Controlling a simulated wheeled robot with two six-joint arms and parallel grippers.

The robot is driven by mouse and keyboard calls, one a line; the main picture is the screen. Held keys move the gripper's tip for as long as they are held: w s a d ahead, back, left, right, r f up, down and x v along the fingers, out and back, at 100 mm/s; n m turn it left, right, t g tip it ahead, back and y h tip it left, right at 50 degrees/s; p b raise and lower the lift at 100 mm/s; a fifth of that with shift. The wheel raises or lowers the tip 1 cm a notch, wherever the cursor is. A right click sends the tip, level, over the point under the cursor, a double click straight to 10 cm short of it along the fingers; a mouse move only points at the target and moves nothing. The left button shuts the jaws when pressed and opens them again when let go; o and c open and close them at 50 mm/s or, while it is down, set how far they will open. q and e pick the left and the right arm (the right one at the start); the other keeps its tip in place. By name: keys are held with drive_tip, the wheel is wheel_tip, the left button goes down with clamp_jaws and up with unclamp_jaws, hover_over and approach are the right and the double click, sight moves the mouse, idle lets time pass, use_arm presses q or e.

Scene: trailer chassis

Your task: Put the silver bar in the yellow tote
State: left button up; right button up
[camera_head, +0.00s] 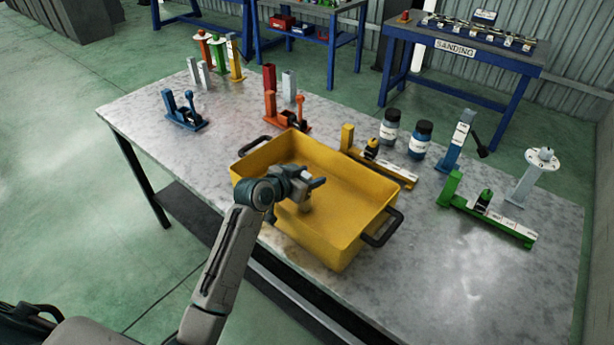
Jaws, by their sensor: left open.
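The yellow tote (350,252) stands on the metal-topped table, with dark handles at its two ends. My left gripper (316,192) is over the inside of the tote and is open. A small pale grey patch shows just below it inside the tote; I cannot tell whether this is a finger or a bar. Silver bars stand upright at the back: two close together at the back left (205,76) and one (289,86) beside a red bar. I cannot tell which one the task means. My right gripper is not in view.
A blue clamp tool (184,112) and a red one (287,114) stand behind the tote. A yellow fixture (385,166), two dark jars (418,140) and a green fixture (488,212) stand to the right. The table's front right (470,290) is clear.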

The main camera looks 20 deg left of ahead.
use_arm(q)
drive_tip(key=shift+s+r, duration=0.1)
drive_tip(key=shift+r, duration=0.05)
drive_tip(key=b+v, duration=0.2)
drive_tip(key=v, duration=0.9)
drive_tip(key=shift+s+r+b, duration=0.25)
drive_tip(key=shift+s+b, duration=0.05)
drive_tip(key=shift+a, duration=0.15)
